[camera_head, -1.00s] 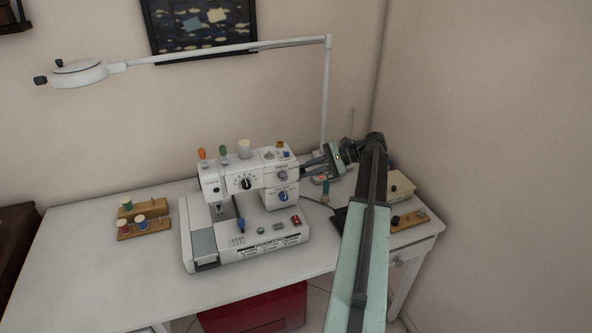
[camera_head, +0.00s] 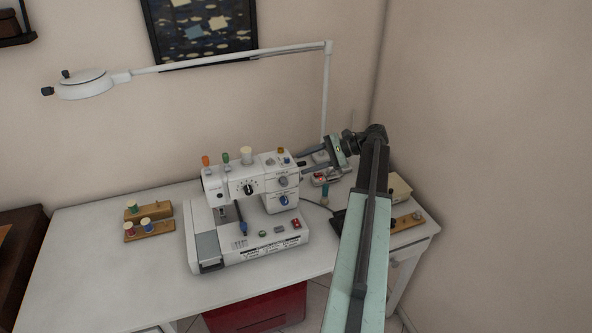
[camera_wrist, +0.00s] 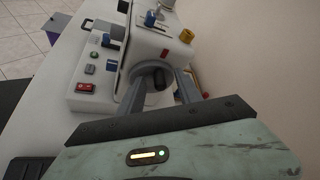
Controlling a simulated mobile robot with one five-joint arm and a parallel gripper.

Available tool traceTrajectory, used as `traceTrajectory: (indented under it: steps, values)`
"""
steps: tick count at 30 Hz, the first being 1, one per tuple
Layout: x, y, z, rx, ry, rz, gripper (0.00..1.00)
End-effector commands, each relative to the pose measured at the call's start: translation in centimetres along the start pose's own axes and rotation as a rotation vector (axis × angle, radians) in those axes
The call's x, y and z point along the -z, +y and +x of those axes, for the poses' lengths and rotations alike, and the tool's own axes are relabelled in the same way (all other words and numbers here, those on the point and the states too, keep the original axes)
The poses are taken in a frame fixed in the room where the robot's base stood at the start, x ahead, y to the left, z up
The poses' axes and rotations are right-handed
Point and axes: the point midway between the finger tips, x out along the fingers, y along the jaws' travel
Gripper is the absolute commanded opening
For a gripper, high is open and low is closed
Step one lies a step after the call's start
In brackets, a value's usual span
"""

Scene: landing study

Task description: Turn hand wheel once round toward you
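The white sewing machine (camera_head: 252,185) stands on the table, its right end toward my arm. In the wrist view, the hand wheel (camera_wrist: 152,76), a round grey disc with a dark knob, shows on the machine's end face. My gripper (camera_head: 306,162) reaches in from the right with its two fingers spread. In the wrist view, my gripper (camera_wrist: 160,88) has one finger on each side of the wheel, the tips at its rim. I see no clear grip on it. In the head view the wheel is hidden behind the machine's end.
A lamp post (camera_head: 326,95) rises behind my gripper. A red-and-white item (camera_head: 322,178) and a small bottle (camera_head: 325,195) stand right of the machine. Wooden spool holders (camera_head: 150,232) are at the left. The table's front left (camera_head: 90,285) is clear.

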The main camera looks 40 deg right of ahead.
Motion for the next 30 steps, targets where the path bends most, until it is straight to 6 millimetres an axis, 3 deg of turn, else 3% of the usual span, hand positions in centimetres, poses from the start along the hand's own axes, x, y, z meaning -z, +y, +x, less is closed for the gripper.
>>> traceTrajectory:
  steps: [8, 30]
  values:
    - [0.2, 0.0, -0.2, 0.0, 0.001, 0.0, 0.42]
    - [3.0, 0.0, -5.4, 0.0, 0.002, 0.001, 0.42]
